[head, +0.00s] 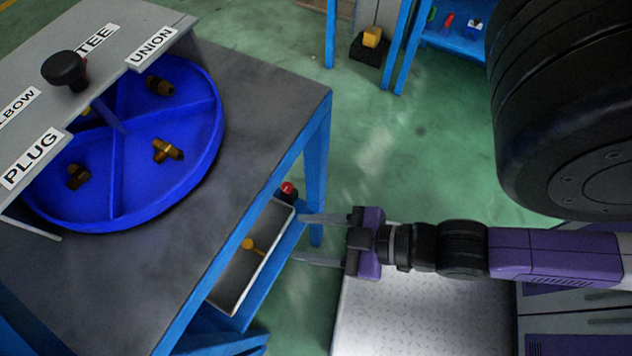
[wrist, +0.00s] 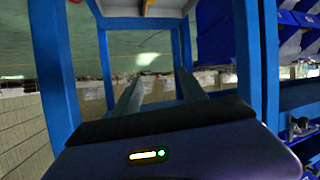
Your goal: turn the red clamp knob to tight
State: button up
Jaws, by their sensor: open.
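A small round red knob-like thing (head: 288,189) with a dark part shows below the table's right edge, by the end of the grey tray; I cannot tell for sure that it is the clamp knob, nor how it is set. My gripper (head: 297,238) is open and empty beside the blue table frame, with its fingers pointing left. The red thing is just above and left of the upper fingertip in the head view, apart from it as far as I can tell. In the wrist view the open fingers (wrist: 160,86) point between blue legs; no red knob shows there.
A grey-topped table (head: 250,105) carries a blue divided bowl (head: 205,135) with brass fittings, under a labelled grey cover with a black knob (head: 64,69). A grey tray (head: 236,285) sits on the lower shelf. A large black tyre (head: 530,100) stands right. Green floor is open between.

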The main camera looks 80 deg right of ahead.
jog(key=shift+m+t, duration=0.5)
jog(key=shift+t, duration=0.1)
jog(key=shift+s+d+r, duration=0.1)
jog(key=shift+s+r, duration=0.05)
jog(key=shift+r, duration=0.5)
jog(key=shift+s+d+r, duration=0.1)
jog(key=shift+s+r, duration=0.05)
jog(key=shift+r, duration=0.55)
jog(key=shift+s+d+r, duration=0.1)
jog(key=shift+s+r, duration=0.05)
jog(key=shift+r, duration=0.5)
notch_tip(320, 180, up, 15)
jog(key=p, duration=1.3)
jog(key=shift+s+f, duration=0.15)
jog(key=shift+d, duration=0.1)
